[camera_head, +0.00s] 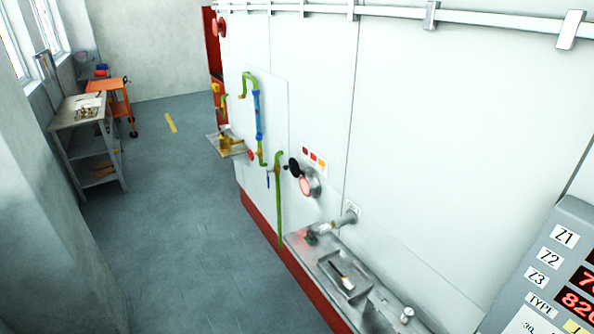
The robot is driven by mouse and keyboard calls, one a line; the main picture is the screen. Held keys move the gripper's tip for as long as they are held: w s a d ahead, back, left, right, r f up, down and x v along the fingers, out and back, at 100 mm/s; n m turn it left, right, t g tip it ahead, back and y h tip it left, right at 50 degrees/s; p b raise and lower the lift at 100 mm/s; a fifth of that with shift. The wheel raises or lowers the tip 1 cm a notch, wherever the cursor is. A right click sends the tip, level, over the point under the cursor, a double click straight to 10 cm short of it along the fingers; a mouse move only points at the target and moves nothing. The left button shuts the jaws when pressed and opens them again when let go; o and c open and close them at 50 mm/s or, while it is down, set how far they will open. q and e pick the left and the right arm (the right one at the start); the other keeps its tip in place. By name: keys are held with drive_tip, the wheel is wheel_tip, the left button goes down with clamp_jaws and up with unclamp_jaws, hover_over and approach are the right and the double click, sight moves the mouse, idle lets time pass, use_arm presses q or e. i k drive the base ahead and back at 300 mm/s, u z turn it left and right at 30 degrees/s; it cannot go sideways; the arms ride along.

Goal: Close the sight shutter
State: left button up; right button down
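On the white wall of the machine, right of the picture's middle, is a round metal sight port (308,186) with a glowing pink-red face. A dark round disc with a handle, which looks like the sight shutter (294,168), sits at its upper left, beside the glowing face and not over it. The glow is in plain view. Whether the disc is hinged or pivots cannot be told at this size. Neither of my grippers shows in this view.
Below the port, a grey metal shelf (385,318) holds a tray with a brush. Green and blue pipes (258,115) stand out from the wall to the left. A control panel (560,262) is at the lower right. The floor (185,220) at left is clear, with a workbench (85,112) beyond.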

sight(295, 167)
drive_tip(key=u, duration=0.05)
drive_tip(key=k, duration=0.45)
drive_tip(key=z, duration=0.55)
drive_tip(key=i, duration=1.2)
drive_tip(key=u, duration=0.8)
